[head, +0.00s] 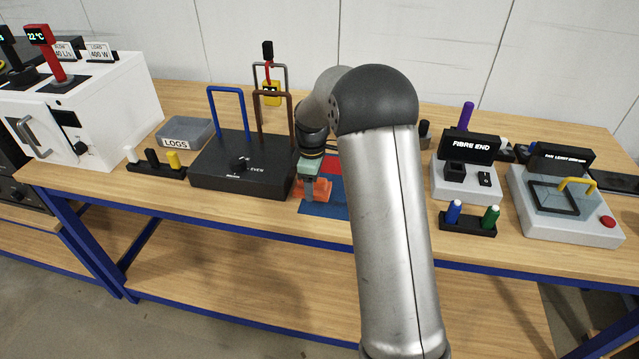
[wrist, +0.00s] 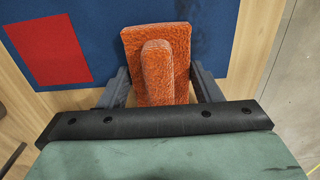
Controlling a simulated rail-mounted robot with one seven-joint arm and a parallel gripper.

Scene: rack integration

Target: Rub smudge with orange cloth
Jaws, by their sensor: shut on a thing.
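My gripper (wrist: 160,92) is shut on the orange cloth (wrist: 157,42), a textured orange pad with a raised grip strip, in the wrist view. In the head view the orange cloth (head: 322,186) shows below my gripper (head: 314,184), low over or on the blue mat (head: 322,209). I cannot tell whether it touches the mat. No smudge can be made out in either view. My arm hides much of the middle of the bench in the head view.
A red patch (wrist: 46,49) lies on the blue mat. A black box (head: 240,165) with blue and brown handles stands just left. The fibre end device (head: 468,180) and a rack of blue and green pegs (head: 468,221) stand to the right. The bench's front edge is close.

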